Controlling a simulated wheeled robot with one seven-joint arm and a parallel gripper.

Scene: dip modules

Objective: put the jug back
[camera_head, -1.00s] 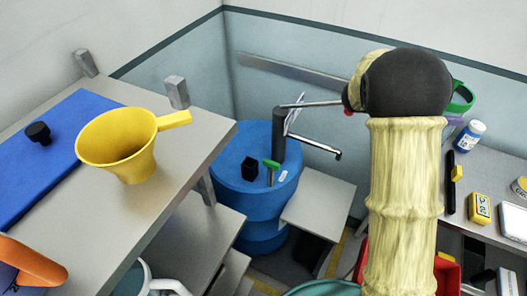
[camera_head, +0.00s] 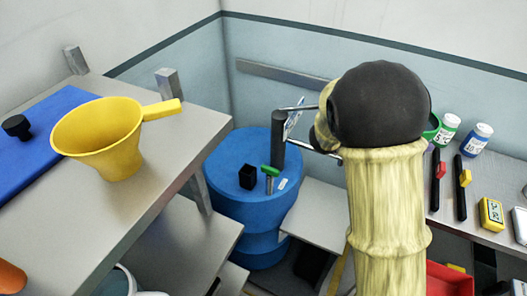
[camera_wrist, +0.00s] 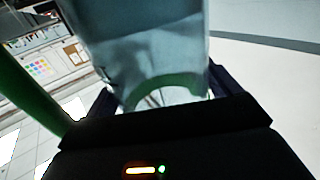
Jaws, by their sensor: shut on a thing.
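A pale, see-through vessel with a green edge (camera_wrist: 150,50), which looks like the jug, fills the middle of the wrist view. My gripper (camera_wrist: 162,95) is shut on it, with one dark finger on each side. In the head view my own arm hides the gripper and most of what it holds. Only a green curved part (camera_head: 433,127) shows past the arm's right side. I cannot tell how full the vessel is.
A yellow funnel-shaped vessel (camera_head: 118,165) stands on the left bench (camera_head: 165,190) by a blue mat (camera_head: 50,150). A blue drum (camera_head: 235,165) stands in the corner. Bottles (camera_head: 476,139), pens and a yellow meter (camera_head: 491,214) crowd the right bench. A red bin (camera_head: 446,280) is below.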

